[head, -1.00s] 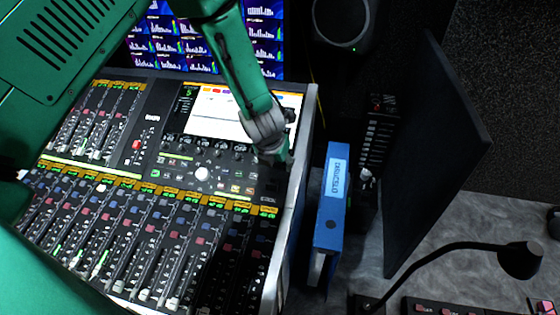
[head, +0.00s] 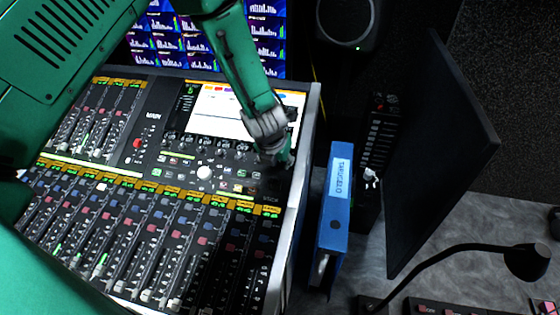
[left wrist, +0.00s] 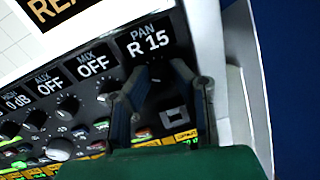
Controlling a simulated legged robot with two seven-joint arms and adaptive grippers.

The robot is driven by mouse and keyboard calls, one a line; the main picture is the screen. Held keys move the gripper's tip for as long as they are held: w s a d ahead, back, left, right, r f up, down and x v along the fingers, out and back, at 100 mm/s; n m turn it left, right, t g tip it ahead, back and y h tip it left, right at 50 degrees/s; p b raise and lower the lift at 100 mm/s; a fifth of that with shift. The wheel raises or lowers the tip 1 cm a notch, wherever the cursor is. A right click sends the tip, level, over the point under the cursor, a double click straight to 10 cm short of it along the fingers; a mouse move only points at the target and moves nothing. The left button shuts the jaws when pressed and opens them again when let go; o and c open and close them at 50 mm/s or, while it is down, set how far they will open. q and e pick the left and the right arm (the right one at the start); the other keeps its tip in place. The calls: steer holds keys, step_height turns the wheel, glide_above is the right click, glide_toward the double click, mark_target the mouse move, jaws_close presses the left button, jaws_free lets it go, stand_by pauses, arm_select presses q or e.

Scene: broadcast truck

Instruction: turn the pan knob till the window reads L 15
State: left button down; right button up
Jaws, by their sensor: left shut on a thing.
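My left gripper (left wrist: 158,78) is shut on the knob, with one finger on each side. In the head view my left gripper (head: 277,158) reaches down to the right end of the knob row, under the console's screen (head: 222,112). The window is too small to read there. My right gripper is not in view.
More knobs and windows reading OFF (left wrist: 94,65) lie left of the pan knob. The console's pale right edge (head: 301,170) is close by.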

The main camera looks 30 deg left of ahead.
arm_select(q)
steer(key=shift+w+d, duration=0.1)
steer(key=shift+n+b, duration=0.3)
steer(key=shift+b, duration=0.05)
steer(key=shift+w+r+n+t+b, duration=0.1)
steer(key=shift+r+n+t+b, duration=0.05)
steer(key=shift+n+b, duration=1.25)
steer(key=shift+w+r+n+t+b, duration=0.15)
steer(key=shift+n+b, duration=0.75)
steer(key=shift+b, duration=1)
stand_by(1.1)
steer(key=shift+s+n+b, duration=0.1)
steer(key=shift+n+b, duration=1)
steer(key=shift+b, duration=0.05)
